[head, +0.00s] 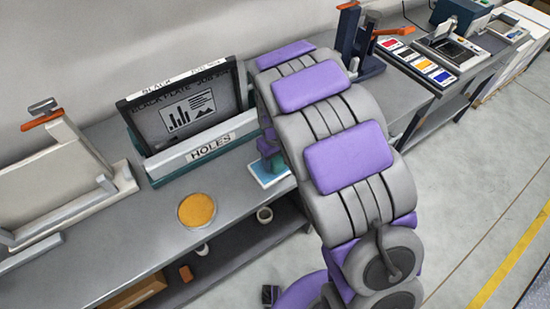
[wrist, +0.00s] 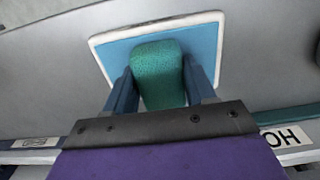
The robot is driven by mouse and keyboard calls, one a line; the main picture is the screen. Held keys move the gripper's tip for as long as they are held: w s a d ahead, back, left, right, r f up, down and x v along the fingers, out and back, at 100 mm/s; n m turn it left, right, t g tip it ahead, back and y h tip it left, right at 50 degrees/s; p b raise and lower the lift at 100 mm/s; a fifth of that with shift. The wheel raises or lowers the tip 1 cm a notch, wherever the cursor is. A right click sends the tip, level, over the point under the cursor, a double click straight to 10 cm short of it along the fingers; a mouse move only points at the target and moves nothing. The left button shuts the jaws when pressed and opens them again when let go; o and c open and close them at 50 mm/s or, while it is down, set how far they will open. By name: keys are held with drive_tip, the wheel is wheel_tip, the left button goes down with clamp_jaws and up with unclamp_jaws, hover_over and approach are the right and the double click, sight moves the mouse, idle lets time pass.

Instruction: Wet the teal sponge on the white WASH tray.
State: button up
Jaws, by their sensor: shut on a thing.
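The teal sponge (wrist: 158,72) is between the two blue fingers of my gripper (wrist: 158,90) in the wrist view, and the gripper is shut on it. Behind it in that view is the WASH tray (wrist: 97,42), with a white rim and a blue inside. The sponge is over the tray; I cannot tell whether it touches the surface. In the head view the tray (head: 284,182) lies on the grey bench, partly hidden by my arm. My gripper (head: 270,160) is above it there, also partly hidden. The word WASH is not readable.
A rack labelled HOLES (head: 208,147) holds a dark plate (head: 185,108) left of the tray. A round dish of orange stuff (head: 197,210) sits near the bench's front edge. A stand (head: 60,175) is at far left. Colour pads (head: 420,62) lie at right.

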sight(275, 159)
drive_tip(key=shift+r+p, duration=1.4)
drive_tip(key=shift+r, duration=2.1)
